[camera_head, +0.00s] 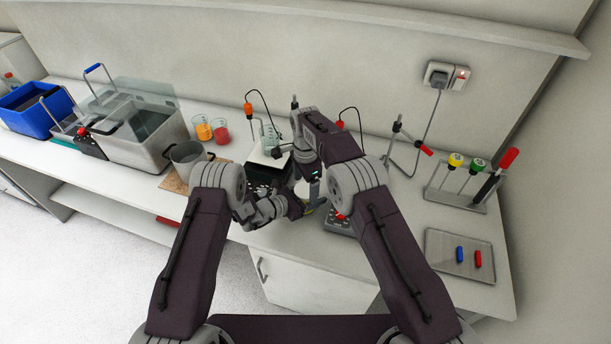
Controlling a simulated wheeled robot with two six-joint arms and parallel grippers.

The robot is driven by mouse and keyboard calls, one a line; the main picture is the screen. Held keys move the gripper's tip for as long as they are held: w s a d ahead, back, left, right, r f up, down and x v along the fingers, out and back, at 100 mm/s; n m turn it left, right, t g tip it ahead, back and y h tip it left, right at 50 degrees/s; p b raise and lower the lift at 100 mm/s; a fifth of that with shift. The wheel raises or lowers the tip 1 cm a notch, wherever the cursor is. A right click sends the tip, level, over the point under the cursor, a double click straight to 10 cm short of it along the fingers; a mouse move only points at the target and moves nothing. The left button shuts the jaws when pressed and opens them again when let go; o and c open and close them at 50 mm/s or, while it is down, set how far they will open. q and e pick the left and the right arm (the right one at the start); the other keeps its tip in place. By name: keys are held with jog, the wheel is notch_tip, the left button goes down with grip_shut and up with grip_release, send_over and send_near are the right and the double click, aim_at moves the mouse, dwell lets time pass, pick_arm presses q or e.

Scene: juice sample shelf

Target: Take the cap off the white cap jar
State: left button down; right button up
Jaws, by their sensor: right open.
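I cannot clearly make out the white cap jar or its cap; the area between my grippers is crowded and partly hidden. My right gripper (314,190) points down near the front middle of the bench and is open. My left gripper (298,206) comes in low from the left, close beside the right one; its jaws are too small and covered to read. A small yellowish thing (309,211) shows just below the two grippers, and I cannot tell what it is.
A glass beaker (269,138) stands on a white-topped device behind the arms. Left are a pot (186,155), orange and red beakers (203,129), a metal bath (150,150) and a blue crate (30,120). Right are a rack (455,199) and a tray (440,262).

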jog(key=shift+f, duration=0.35)
jog(key=shift+c, duration=0.4)
jog(key=c, duration=1.4)
jog(key=shift+c, duration=0.2)
jog(key=n, duration=0.6)
jog(key=shift+n, duration=0.4)
jog(key=o, duration=1.5)
